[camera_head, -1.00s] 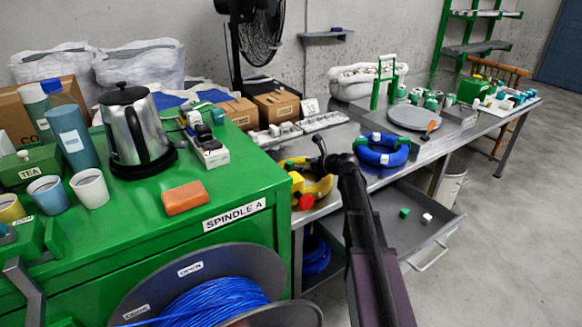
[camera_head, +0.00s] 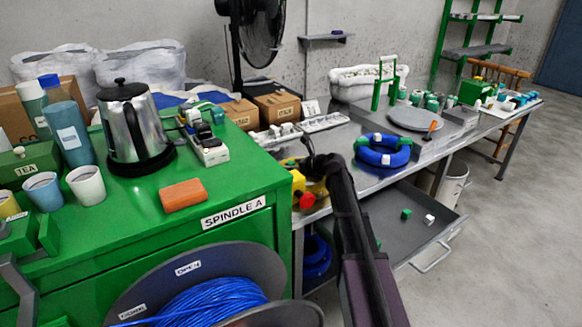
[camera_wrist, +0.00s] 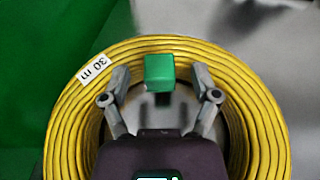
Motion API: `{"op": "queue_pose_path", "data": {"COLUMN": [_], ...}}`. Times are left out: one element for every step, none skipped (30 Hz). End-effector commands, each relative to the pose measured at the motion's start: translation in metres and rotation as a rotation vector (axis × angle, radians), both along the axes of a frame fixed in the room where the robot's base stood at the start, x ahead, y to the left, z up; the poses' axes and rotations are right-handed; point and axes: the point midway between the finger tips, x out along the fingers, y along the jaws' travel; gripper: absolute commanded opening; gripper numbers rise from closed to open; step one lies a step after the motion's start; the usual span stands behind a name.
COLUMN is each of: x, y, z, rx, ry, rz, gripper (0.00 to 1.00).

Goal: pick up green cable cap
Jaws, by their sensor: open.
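In the wrist view a green cable cap (camera_wrist: 159,72) shows as a small block at the inner edge of a yellow cable coil (camera_wrist: 262,125) labelled "30 m". My gripper (camera_wrist: 160,76) is open, with one finger on each side of the cap. Gaps show between cap and fingers. I cannot tell how far above the coil the fingertips are. In the head view my gripper (camera_head: 308,158) is over the yellow coil (camera_head: 318,188), which my arm mostly hides. The cap cannot be made out there.
A green cabinet (camera_head: 150,225) with a kettle (camera_head: 130,130) and an orange block (camera_head: 183,195) stands to the left. A blue coil (camera_head: 382,150) lies to the right on the grey bench. A red-and-yellow object (camera_head: 300,190) is close beside my arm. An open drawer (camera_head: 390,215) juts out below.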

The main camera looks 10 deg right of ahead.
Motion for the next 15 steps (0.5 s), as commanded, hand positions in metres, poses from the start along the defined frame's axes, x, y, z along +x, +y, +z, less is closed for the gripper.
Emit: {"op": "queue_pose_path", "data": {"x": [-0.0001, -0.0001, 0.0, -0.0001, -0.0001, -0.0001, -0.0001, -0.0001, -0.0001, -0.0001, -0.0001, -0.0001, -0.0001, -0.0001, -0.0001], "y": [-0.0002, -0.0002, -0.0003, -0.0004, -0.0004, -0.0004, -0.0005, -0.0006, -0.0006, -0.0006, -0.0007, -0.0007, -0.0007, -0.0009, -0.0009], "z": [0.0001, 0.0001, 0.0001, 0.0, 0.0, 0.0, 0.0001, 0.0001, 0.0001, 0.0001, 0.0, 0.0, 0.0, 0.0, 0.0], "rx": [0.0, 0.0, 0.0, 0.0, 0.0, 0.0, 0.0, 0.0, 0.0, 0.0, 0.0, 0.0, 0.0, 0.0, 0.0], "ry": [0.0, 0.0, 0.0, 0.0, 0.0, 0.0, 0.0, 0.0, 0.0, 0.0, 0.0, 0.0, 0.0, 0.0, 0.0], "rz": [0.0, 0.0, 0.0, 0.0, 0.0, 0.0, 0.0, 0.0, 0.0, 0.0, -0.001, -0.001, -0.001, -0.001, -0.001], "gripper": [0.79, 0.79, 0.79, 0.79, 0.79, 0.79, 0.79, 0.79, 0.67, 0.58, 0.49, 0.39, 0.31, 0.23, 0.18]}}
